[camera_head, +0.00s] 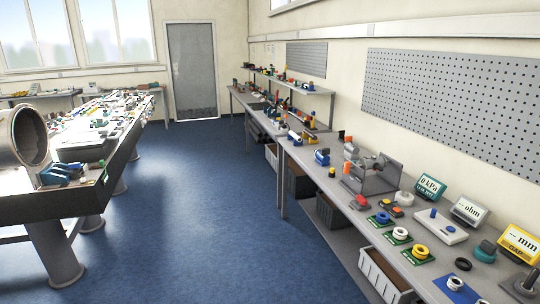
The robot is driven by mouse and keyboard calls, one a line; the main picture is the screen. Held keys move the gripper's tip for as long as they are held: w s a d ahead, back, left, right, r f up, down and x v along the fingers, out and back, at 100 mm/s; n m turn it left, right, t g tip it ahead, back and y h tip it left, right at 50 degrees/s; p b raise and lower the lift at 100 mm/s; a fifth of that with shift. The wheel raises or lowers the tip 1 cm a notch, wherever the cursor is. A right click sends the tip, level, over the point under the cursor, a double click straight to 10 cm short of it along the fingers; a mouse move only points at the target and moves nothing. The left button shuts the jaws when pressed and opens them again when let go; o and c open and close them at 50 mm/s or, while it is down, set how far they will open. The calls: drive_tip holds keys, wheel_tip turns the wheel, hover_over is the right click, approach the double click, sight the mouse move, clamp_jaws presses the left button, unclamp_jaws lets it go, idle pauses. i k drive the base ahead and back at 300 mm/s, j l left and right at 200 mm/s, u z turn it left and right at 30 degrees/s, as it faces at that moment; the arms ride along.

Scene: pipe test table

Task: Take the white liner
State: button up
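A small white ring (400,233) lies on a green mat on the right-hand bench. Another small white round piece (455,283) sits on a blue mat near the bench's front end. I cannot tell which of these, if either, is the white liner. My gripper is not in view.
The long grey bench (330,188) runs along the right wall, with a blue ring (382,217), a yellow ring (420,251) and display boxes (468,212). A pale bin (383,276) stands under it. A cluttered table (60,206) with a large pipe end (29,136) is at left. Blue floor between is clear.

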sight(296, 137)
drive_tip(key=i+j+z, duration=0.15)
drive_tip(key=i, duration=0.55)
drive_tip(key=i+j+z, duration=0.1)
drive_tip(key=i+j, duration=0.4)
drive_tip(key=i, duration=0.2)
drive_tip(key=i+j+z, duration=0.15)
drive_tip(key=i+j, duration=0.25)
drive_tip(key=i, duration=0.3)
drive_tip(key=i+j+z, duration=0.15)
drive_tip(key=i+j, duration=0.35)
drive_tip(key=i, duration=0.15)
drive_tip(key=i+j, duration=0.15)
drive_tip(key=i, duration=0.35)
drive_tip(key=i+j, duration=0.1)
drive_tip(key=i, duration=0.4)
drive_tip(key=i+j+z, duration=0.1)
drive_tip(key=i, duration=0.4)
drive_tip(key=i+j, duration=0.2)
drive_tip(key=i, duration=0.3)
drive_tip(key=i+j+z, duration=0.1)
drive_tip(key=i, duration=0.4)
